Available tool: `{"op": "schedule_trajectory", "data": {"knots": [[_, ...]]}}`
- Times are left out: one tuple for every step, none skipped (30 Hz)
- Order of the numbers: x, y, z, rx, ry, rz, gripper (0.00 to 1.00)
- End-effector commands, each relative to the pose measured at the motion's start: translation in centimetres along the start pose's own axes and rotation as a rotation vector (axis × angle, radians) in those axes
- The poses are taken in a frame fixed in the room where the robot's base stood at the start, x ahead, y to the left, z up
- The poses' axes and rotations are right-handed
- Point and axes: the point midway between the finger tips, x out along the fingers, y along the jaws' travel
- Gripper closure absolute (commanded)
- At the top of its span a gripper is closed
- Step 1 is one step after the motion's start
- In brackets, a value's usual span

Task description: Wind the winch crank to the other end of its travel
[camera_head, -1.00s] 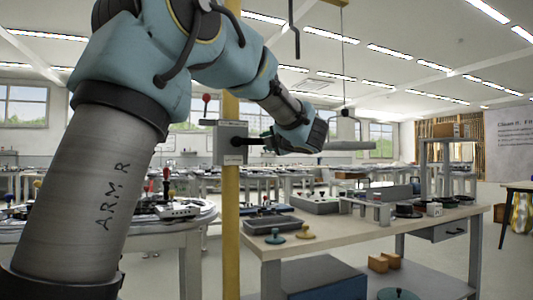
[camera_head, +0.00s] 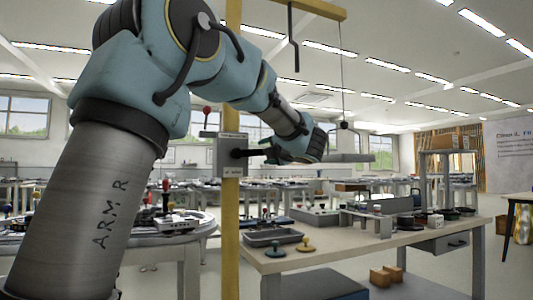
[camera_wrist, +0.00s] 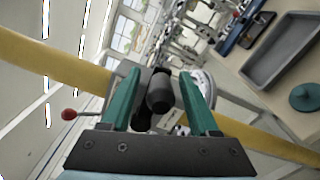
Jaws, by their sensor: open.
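The winch is a grey box (camera_head: 231,155) on a yellow post (camera_head: 232,230), in the middle of the head view. Its crank has a dark grip (camera_head: 243,153) that reaches out to the right. In the wrist view the dark round grip (camera_wrist: 160,88) lies between the two green fingers of my gripper (camera_wrist: 160,78). The fingers are open, with a small gap showing on either side of the grip. In the head view my gripper (camera_head: 266,151) is right of the box, pointing left at the crank. The crank arm behind the grip is mostly hidden.
A red-knobbed lever (camera_head: 207,115) stands at the box's left. Below is a workbench (camera_head: 350,243) with a grey tray (camera_head: 272,237) and green and yellow knobs.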

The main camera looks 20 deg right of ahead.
Motion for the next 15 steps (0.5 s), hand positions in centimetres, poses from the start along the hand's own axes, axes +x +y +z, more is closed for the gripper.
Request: {"op": "schedule_trajectory", "data": {"knots": [[0.0,0.0,0.0,0.0,0.0,0.0,0.39],[0.0,0.0,0.0,0.0,0.0,0.0,0.39],[0.0,0.0,0.0,0.001,0.0,0.0,0.39],[-0.1,0.0,0.0,0.001,-0.001,0.0,0.39],[-0.1,0.0,0.0,0.0,-0.001,0.0,0.39],[-0.4,0.0,0.1,0.0,-0.002,0.0,0.39],[-0.6,0.0,0.1,0.0,-0.002,-0.001,0.39],[-0.9,0.0,0.1,0.0,-0.003,-0.001,0.39],[-1.5,-0.1,0.1,0.0,-0.003,-0.001,0.39],[-1.9,-0.1,0.1,0.001,-0.003,-0.001,0.39],[-2.5,-0.1,0.1,0.0,-0.003,-0.001,0.39],[-3.2,0.0,0.0,-0.001,-0.003,-0.001,0.39],[-3.9,-0.1,0.1,-0.001,-0.003,-0.001,0.39],[-4.5,-0.1,0.1,0.0,-0.004,-0.002,0.39],[-5.4,-0.1,0.1,-0.001,-0.004,-0.001,0.39]]}}
